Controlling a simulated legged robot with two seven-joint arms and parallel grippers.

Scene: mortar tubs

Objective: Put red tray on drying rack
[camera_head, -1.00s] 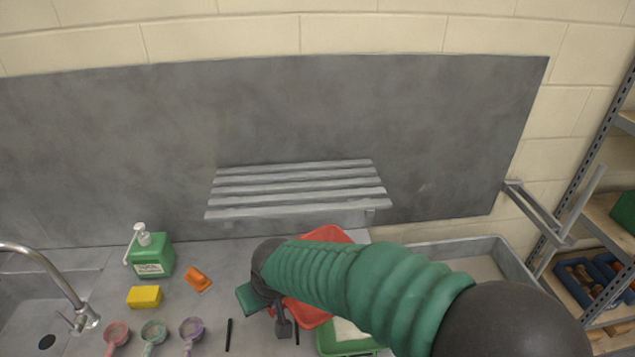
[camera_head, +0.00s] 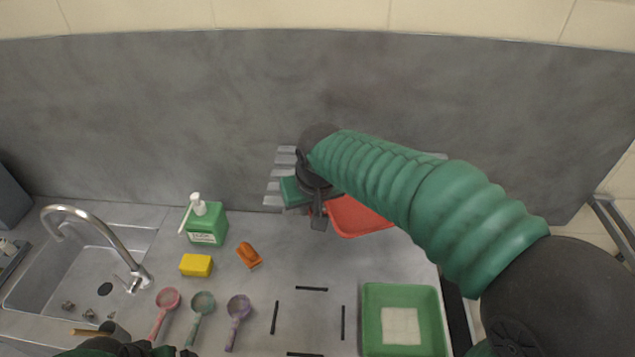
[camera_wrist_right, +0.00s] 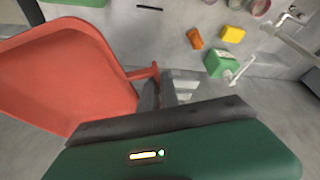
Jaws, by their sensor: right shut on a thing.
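My right gripper (camera_head: 318,212) is shut on the red tray (camera_head: 360,218), at the tray's left edge in the head view. The tray is raised off the counter, in front of the wall-mounted slatted drying rack (camera_head: 284,174). My right arm hides much of the rack and part of the tray. In the right wrist view the red tray (camera_wrist_right: 60,75) fills the left side, its handle-like edge at the fingers (camera_wrist_right: 152,92). Some rack slats (camera_wrist_right: 184,84) show just beyond them. Part of my left gripper (camera_head: 112,338) shows at the bottom left; its jaws are unclear.
A green tray (camera_head: 428,330) with a pale square inside stands at the counter's right. Black strips (camera_head: 311,289) mark bare counter. The sink (camera_head: 75,270) is far left.

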